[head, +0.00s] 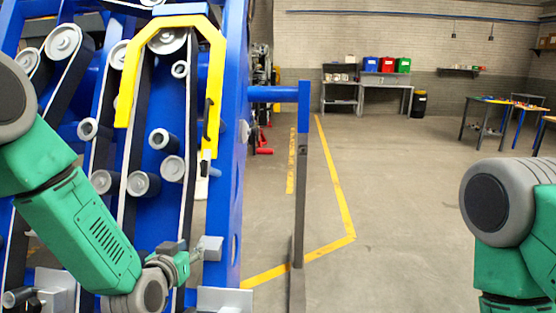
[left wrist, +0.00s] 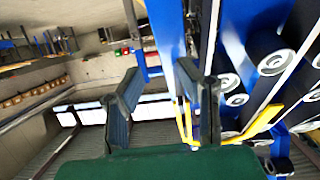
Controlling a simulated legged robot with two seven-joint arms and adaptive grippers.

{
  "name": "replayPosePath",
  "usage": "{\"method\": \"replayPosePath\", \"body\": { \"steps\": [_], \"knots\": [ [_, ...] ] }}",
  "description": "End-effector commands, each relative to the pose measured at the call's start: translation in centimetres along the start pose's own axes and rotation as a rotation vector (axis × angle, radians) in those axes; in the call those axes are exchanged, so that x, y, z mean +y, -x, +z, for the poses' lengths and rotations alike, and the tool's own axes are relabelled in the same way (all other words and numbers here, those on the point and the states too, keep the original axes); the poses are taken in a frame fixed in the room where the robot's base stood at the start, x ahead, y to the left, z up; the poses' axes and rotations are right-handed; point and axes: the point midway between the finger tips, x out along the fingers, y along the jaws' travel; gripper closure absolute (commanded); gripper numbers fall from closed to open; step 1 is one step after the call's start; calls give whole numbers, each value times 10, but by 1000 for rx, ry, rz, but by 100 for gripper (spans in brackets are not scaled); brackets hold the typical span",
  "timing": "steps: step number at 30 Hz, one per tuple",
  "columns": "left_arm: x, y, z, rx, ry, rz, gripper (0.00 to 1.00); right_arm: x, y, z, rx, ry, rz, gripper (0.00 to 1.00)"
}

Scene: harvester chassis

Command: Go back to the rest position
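The blue harvester chassis (head: 228,190) stands close on the left in the head view, with black belts and grey rollers. A yellow bent guard (head: 217,75) sits on its upper front. It also shows in the left wrist view, where the yellow guard (left wrist: 262,122) is at the right. My left gripper (head: 192,258) is in front of the lower chassis, below the guard and apart from it. In the left wrist view, my left gripper's fingers (left wrist: 165,90) are spread with nothing between them. My right arm shows at the right edge of the head view; its gripper is out of frame.
A blue-topped post (head: 302,130) stands right of the chassis, joined to it by a blue bar. Yellow floor lines (head: 340,200) run beyond. A bench (head: 385,82) with coloured bins and a dark barrel (head: 419,104) stand at the back. The floor at centre right is clear.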

Motion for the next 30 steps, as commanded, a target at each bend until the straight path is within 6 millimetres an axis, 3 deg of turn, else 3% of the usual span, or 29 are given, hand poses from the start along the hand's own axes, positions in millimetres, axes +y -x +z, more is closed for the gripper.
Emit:
{"method": "replayPosePath", "body": {
  "steps": [1,6,8,12,15,18,21,25,30],
  "knots": [
    [2,9,46,-91,-4,12,69,0,-9,1,0,0,0,100],
    [1,59,168,-386,-1,34,69,0,-25,2,-1,0,0,100],
    [-1,83,208,-493,0,35,69,0,-30,2,-1,0,0,100],
    [-8,149,292,-748,3,28,69,0,-43,3,0,0,0,100],
    [-15,200,339,-920,4,12,69,0,-52,3,0,0,0,100],
    [-22,246,370,-1061,6,-8,69,0,-58,3,0,0,0,100],
    [-27,278,387,-1157,6,-26,69,0,-62,4,0,0,0,100],
    [-30,298,396,-1217,7,-38,69,0,-64,4,0,0,0,100],
    [-30,301,396,-1223,7,-40,69,0,-63,4,0,0,0,100]
  ]
}}
